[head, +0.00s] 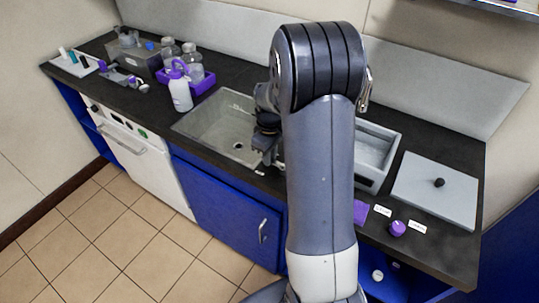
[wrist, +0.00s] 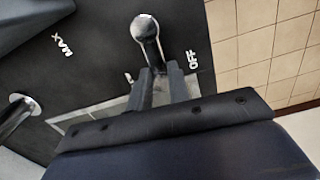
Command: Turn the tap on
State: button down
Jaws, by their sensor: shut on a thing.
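In the wrist view, the chrome tap handle (wrist: 147,38) has a rounded end and rises from the dark counter, between a white MAX label (wrist: 62,45) on the left and a white OFF label (wrist: 192,60) on the right. In the head view, my gripper (head: 268,150) is at the right side of the sink (head: 215,125), and my arm hides the handle.
A second chrome post (wrist: 18,108) stands at the wrist view's left edge. A white spray bottle (head: 180,94) and a purple tray (head: 205,84) stand left of the sink. A grey basin (head: 375,150) and a flat grey plate (head: 435,190) are at the right, near a purple knob (head: 397,228).

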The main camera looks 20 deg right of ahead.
jog(key=m, duration=0.1)
jog(key=d+m, duration=0.1)
jog(key=m, duration=0.2)
jog(key=shift+w+d, duration=0.3)
jog(key=d+m, duration=0.1)
jog(key=m, duration=0.1)
jog(key=shift+d+m, duration=0.1)
jog(key=shift+m, duration=0.2)
jog(key=m, duration=0.1)
jog(key=d+m, duration=0.1)
jog(key=m, duration=0.1)
jog(key=shift+s+d+m+b, duration=0.15)
jog(key=shift+d+m+b, duration=0.05)
jog(key=shift+m+b, duration=0.1)
jog(key=shift+s+d+m, duration=0.15)
jog(key=shift+d+m, duration=0.15)
jog(key=shift+m, duration=0.4)
jog(key=shift+s+d+m, duration=0.1)
jog(key=shift+d+m, duration=0.15)
jog(key=shift+m, duration=0.45)
jog(key=c, duration=1.3)
grip_release()
notch_tip(320, 180, up, 11)
jog(key=shift+f, duration=0.1)
